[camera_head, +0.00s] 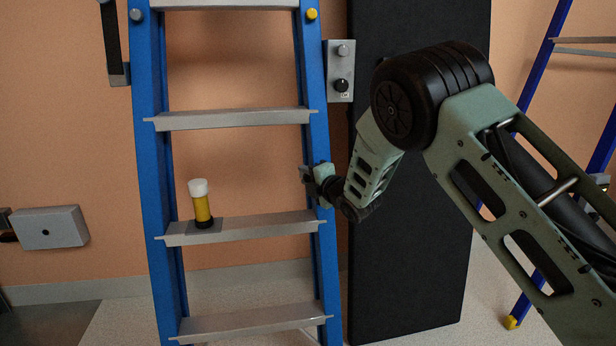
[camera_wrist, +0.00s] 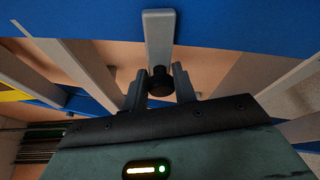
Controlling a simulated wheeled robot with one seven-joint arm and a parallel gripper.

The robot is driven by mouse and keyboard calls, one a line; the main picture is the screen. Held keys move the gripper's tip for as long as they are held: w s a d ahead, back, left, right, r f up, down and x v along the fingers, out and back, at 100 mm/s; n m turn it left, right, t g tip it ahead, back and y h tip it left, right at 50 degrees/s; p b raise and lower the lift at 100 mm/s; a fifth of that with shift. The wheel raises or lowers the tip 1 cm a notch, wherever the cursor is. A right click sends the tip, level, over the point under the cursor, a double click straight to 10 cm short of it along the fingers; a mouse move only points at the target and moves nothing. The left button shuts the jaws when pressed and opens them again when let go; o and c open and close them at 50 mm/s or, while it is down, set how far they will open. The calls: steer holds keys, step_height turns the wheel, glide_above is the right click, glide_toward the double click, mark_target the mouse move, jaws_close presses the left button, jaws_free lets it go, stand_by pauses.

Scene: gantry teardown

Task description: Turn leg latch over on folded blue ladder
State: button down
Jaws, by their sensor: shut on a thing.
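The blue ladder (camera_head: 149,150) with grey steps stands upright against the orange wall, left of my arm. My gripper (camera_head: 308,176) is at its right rail, a little above the step that bears a yellow cylinder. In the wrist view the grey latch bar (camera_wrist: 159,38) lies across the blue rail (camera_wrist: 225,28), with a black knob (camera_wrist: 160,83) at its near end. The two fingers of my gripper (camera_wrist: 160,90) are shut on the knob, one on each side. In the head view my gripper largely hides the latch.
A yellow cylinder with a white cap (camera_head: 202,206) stands on a ladder step (camera_head: 270,228). A tall black panel (camera_head: 410,240) stands behind my arm. A wall box with knobs (camera_head: 340,57) is beside the rail. Another blue ladder (camera_head: 535,60) stands at the right.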

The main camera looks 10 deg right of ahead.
steer(key=shift+d+f+n, duration=0.1)
steer(key=shift+f+n, duration=0.15)
steer(key=shift+n, duration=0.15)
steer(key=c, duration=1.2)
jaws_free()
steer(key=shift+s+r, duration=0.1)
steer(key=shift+s, duration=0.05)
steer(key=v, duration=1.1)
steer(key=p+v, duration=0.1)
steer(key=v, duration=0.5)
steer(key=shift+r, duration=0.3)
